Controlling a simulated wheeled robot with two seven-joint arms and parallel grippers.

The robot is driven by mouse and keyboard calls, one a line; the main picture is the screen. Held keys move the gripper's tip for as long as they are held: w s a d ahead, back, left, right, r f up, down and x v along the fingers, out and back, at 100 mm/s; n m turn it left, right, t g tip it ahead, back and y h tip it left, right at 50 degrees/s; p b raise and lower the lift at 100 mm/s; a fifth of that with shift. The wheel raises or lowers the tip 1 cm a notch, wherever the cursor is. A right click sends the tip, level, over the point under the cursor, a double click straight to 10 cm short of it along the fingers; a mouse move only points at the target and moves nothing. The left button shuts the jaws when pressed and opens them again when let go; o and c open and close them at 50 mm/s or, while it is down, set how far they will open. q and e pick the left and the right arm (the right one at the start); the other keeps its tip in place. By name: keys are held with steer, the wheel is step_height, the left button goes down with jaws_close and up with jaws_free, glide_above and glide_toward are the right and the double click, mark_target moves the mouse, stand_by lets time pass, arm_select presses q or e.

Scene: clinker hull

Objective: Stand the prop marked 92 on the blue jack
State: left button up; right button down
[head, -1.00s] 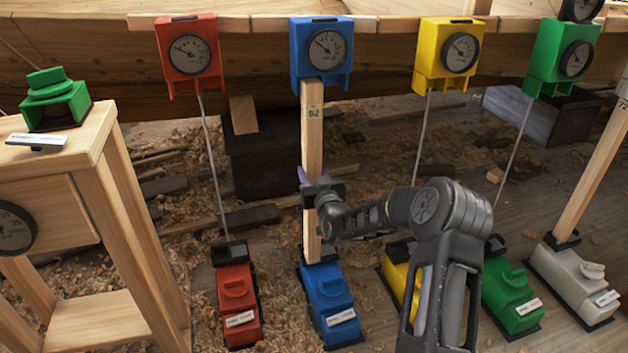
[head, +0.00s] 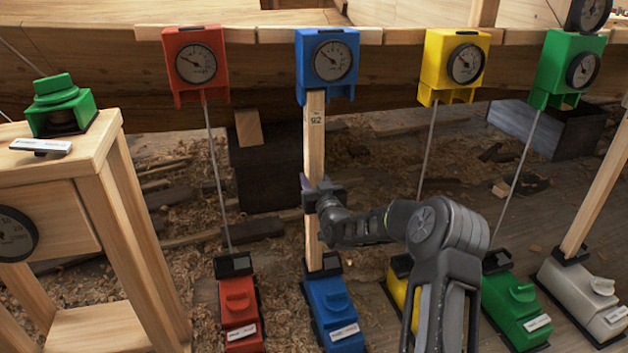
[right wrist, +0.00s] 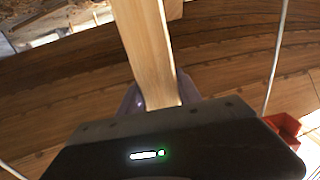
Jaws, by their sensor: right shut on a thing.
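The prop marked 92 (head: 314,145) is a long wooden post standing about upright between the blue gauge box (head: 327,62) above and the blue jack (head: 334,308) below. Its foot is at the black cup on top of the blue jack; whether it is fully seated I cannot tell. Its top meets the underside of the blue gauge box. My right gripper (head: 322,195) is shut around the middle of the prop. In the right wrist view the prop (right wrist: 147,50) rises from between the fingers. My left gripper is not in view.
Red (head: 240,308), yellow (head: 398,280), green (head: 517,308) and grey (head: 585,295) jacks stand along the floor. Red (head: 195,62), yellow (head: 453,62) and green (head: 568,65) gauge boxes hang on the hull plank. A wooden stand (head: 95,165) is at left. Dark blocks and shavings lie behind.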

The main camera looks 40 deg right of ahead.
steer(key=shift+f+b, duration=0.25)
steer(key=shift+b, duration=0.2)
steer(key=shift+w, duration=0.15)
stand_by(1.3)
steer(key=c, duration=0.7)
jaws_free()
steer(key=shift+f, duration=0.1)
steer(key=shift+c, duration=0.2)
steer(key=shift+f, duration=0.15)
steer(key=p+v, duration=0.2)
steer(key=v, duration=0.5)
steer(key=shift+s, duration=0.4)
steer(key=shift+a, duration=0.15)
steer(key=shift+v, duration=2.5)
